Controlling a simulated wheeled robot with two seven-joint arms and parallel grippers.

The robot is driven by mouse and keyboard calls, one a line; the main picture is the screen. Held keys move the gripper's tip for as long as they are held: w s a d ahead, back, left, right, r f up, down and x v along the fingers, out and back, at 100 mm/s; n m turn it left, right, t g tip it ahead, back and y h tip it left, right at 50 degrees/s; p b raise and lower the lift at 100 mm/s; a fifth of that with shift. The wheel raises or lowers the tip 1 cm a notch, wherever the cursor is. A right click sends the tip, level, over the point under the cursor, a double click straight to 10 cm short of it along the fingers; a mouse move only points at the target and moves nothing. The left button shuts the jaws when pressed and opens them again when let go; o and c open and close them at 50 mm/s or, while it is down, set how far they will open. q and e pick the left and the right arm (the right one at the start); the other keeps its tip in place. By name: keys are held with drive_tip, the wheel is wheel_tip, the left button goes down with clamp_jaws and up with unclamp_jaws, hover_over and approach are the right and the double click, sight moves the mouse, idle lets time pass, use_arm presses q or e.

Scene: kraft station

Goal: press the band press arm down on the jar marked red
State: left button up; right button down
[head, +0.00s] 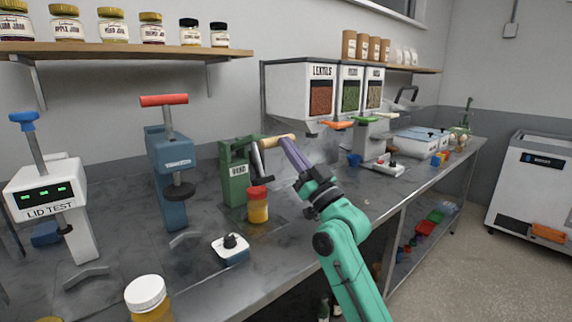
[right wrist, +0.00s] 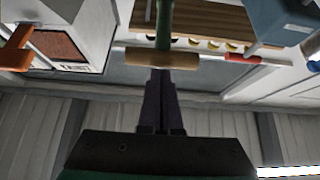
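The green band press (head: 235,172) stands mid-bench. Its arm ends in a wooden crossbar handle (head: 272,141), which also shows in the right wrist view (right wrist: 140,57). A jar with a red lid and yellow contents (head: 258,211) stands upright at the foot of the press, on its right front side. My right gripper (head: 285,142) reaches in from the lower right. Its dark fingers (right wrist: 160,73) lie close together, with nothing visible between them. Their tips are at the handle; I cannot tell whether they touch it. My left gripper is not in view.
Left of the press stand a blue press (head: 170,165) with a red handle and a white lid tester (head: 50,200). A small white box with a black knob (head: 231,249) and a white-lidded jar (head: 147,294) are nearer. Hoppers (head: 300,92) stand behind.

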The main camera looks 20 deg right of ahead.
use_arm(q)
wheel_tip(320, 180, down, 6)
drive_tip(key=b, duration=0.4)
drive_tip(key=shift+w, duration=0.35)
use_arm(e)
wheel_tip(320, 180, down, 8)
drive_tip(key=shift+w, duration=0.15)
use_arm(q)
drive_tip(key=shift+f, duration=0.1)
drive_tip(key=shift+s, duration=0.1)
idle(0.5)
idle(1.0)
